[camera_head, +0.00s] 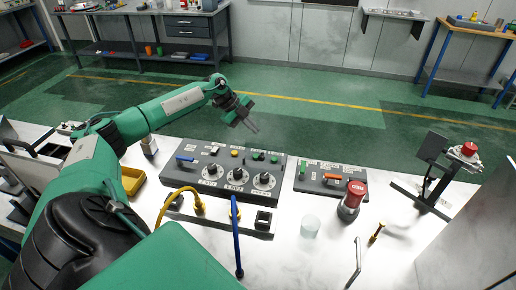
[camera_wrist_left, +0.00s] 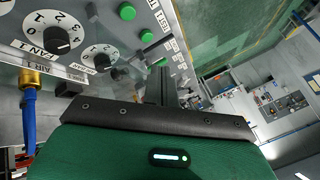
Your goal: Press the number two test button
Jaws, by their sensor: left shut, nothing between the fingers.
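A dark control panel (camera_head: 222,170) lies on the white table. Its small green buttons (camera_head: 258,156) are at the far right part, and they show larger in the left wrist view (camera_wrist_left: 147,46). White labels (camera_wrist_left: 160,18) stand beside them, but I cannot surely read which button is number two. My left gripper (camera_head: 254,128) is above and beyond the panel's far edge, apart from the buttons, its fingers shut and empty. In the left wrist view the dark fingers (camera_wrist_left: 162,85) point past the buttons. My right gripper is not in view.
White dials (camera_head: 236,177) sit on the panel nearer me. A yellow cable (camera_head: 178,193) and blue cable (camera_head: 236,230) come off its front. A second panel (camera_head: 330,181), red-topped cylinder (camera_head: 352,200), glass cup (camera_head: 310,226) and stand (camera_head: 433,165) are to the right.

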